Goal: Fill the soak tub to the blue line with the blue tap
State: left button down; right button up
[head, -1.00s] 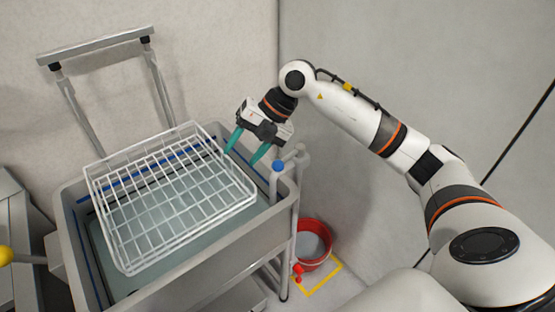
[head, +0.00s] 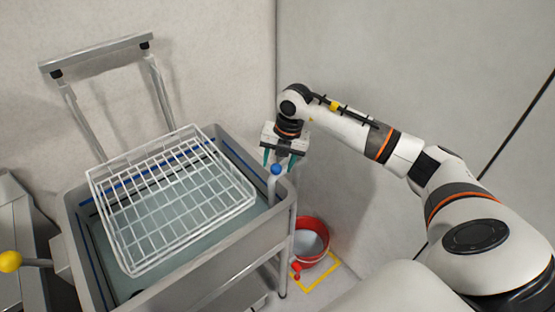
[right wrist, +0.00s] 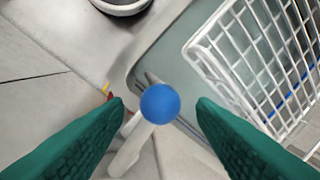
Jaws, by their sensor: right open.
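The grey soak tub (head: 232,243) holds pale water (head: 150,215). A blue line (head: 85,201) shows on its inner wall, above the water surface. The blue tap's round blue knob (head: 275,169) is at the tub's right corner, on a pale pipe. My right gripper (head: 279,161), with teal fingers, is open and points down at the knob. In the right wrist view the knob (right wrist: 160,103) sits between the two spread fingertips, with a gap on each side. I cannot tell whether water is running. My left gripper is out of view.
A white wire basket (head: 133,270) lies tilted over the tub. A red bucket (head: 325,252) stands on the floor by a yellow marked square (head: 322,286), near a red tap knob (head: 296,267). A yellow knob (head: 10,262) is at far left. Walls close in behind.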

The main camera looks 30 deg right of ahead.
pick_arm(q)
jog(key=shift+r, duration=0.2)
pick_arm(e)
jog(key=shift+a+f, duration=0.1)
jog(key=shift+f, duration=0.65)
grip_shut()
